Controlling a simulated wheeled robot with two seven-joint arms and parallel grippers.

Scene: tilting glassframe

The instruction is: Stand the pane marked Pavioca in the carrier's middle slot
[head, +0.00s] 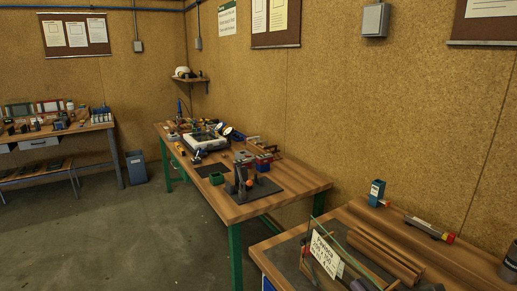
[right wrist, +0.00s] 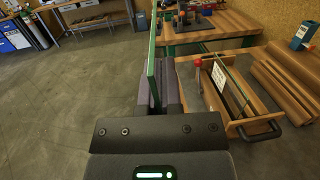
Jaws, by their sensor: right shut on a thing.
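The pane marked Pavioca shows low in the head view, its white label (head: 324,255) facing left. In the right wrist view a green-edged pane (right wrist: 152,62) stands upright, nearly edge-on, in my right gripper (right wrist: 162,95). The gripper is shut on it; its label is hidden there. The wooden carrier (right wrist: 252,125), with a black handle, is to the right of the held pane and apart from it. A pane with a white label (right wrist: 218,76) stands in the carrier. I cannot tell which slot it takes. My left gripper is not in view.
Wooden strips (head: 385,255) lie behind the carrier, with a blue box (head: 377,190) beyond. A cluttered bench (head: 285,192) stands farther off. Open floor (right wrist: 70,110) lies to the left.

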